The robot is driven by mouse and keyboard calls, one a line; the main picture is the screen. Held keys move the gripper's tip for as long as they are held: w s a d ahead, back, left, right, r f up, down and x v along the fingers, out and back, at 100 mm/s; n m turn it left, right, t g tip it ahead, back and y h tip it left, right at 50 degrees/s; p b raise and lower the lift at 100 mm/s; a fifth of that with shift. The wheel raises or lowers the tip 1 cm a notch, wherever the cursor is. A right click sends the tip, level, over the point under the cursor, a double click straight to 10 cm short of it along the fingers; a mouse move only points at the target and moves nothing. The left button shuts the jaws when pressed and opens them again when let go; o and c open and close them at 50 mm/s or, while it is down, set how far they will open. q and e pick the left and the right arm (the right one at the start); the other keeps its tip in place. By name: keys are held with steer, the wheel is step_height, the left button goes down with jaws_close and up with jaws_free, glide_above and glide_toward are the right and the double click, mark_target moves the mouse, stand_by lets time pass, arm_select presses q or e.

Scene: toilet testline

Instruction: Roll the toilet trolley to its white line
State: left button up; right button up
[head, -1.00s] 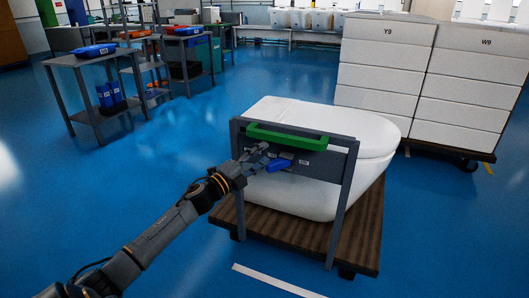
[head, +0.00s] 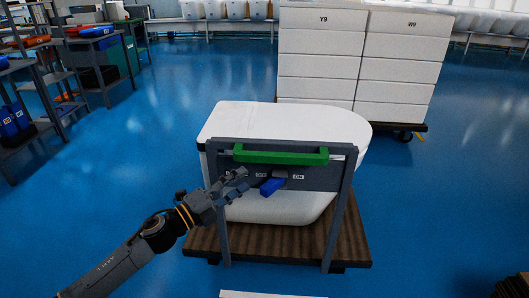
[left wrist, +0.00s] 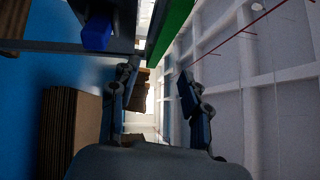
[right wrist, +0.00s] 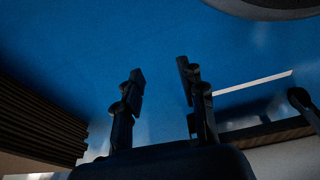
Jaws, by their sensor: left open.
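The toilet trolley (head: 345,240) has a brown ribbed deck and a grey upright frame, and it carries a white toilet (head: 290,118). A green handle bar (head: 281,155) crosses the frame's top. Below it, a blue lever (head: 271,187) sits between OFF and ON labels; it also shows in the left wrist view (left wrist: 97,33). My left gripper (head: 240,184) is open and empty, just left of the lever and below the bar. A white line (head: 268,294) lies on the floor at the bottom edge. My right gripper (right wrist: 160,88) is open and empty above blue floor.
White stacks marked Y9 (head: 322,55) and W9 (head: 402,65) stand on a pallet trolley behind the toilet. Grey shelving (head: 60,75) with blue and orange trays is at the left. Blue floor is clear on both sides of the toilet trolley.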

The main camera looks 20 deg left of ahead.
mark_target(273, 161)
arm_select(q)
steer(key=x, duration=1.2)
steer(key=shift+w+d+p, duration=0.15)
steer(key=shift+p, duration=0.25)
steer(key=shift+w+d+r, duration=0.1)
steer(key=shift+w+d, duration=0.25)
steer(key=shift+w, duration=0.25)
arm_select(e)
steer(key=shift+s+d+f, duration=0.15)
steer(key=shift+s+f, duration=0.15)
steer(key=shift+f, duration=0.35)
steer(key=shift+s+d+f, duration=0.1)
steer(key=shift+s+f, duration=0.15)
steer(key=shift+f, duration=0.35)
arm_select(q)
steer(key=shift+c, duration=0.2)
jaws_close()
arm_select(e)
steer(key=shift+s, duration=0.15)
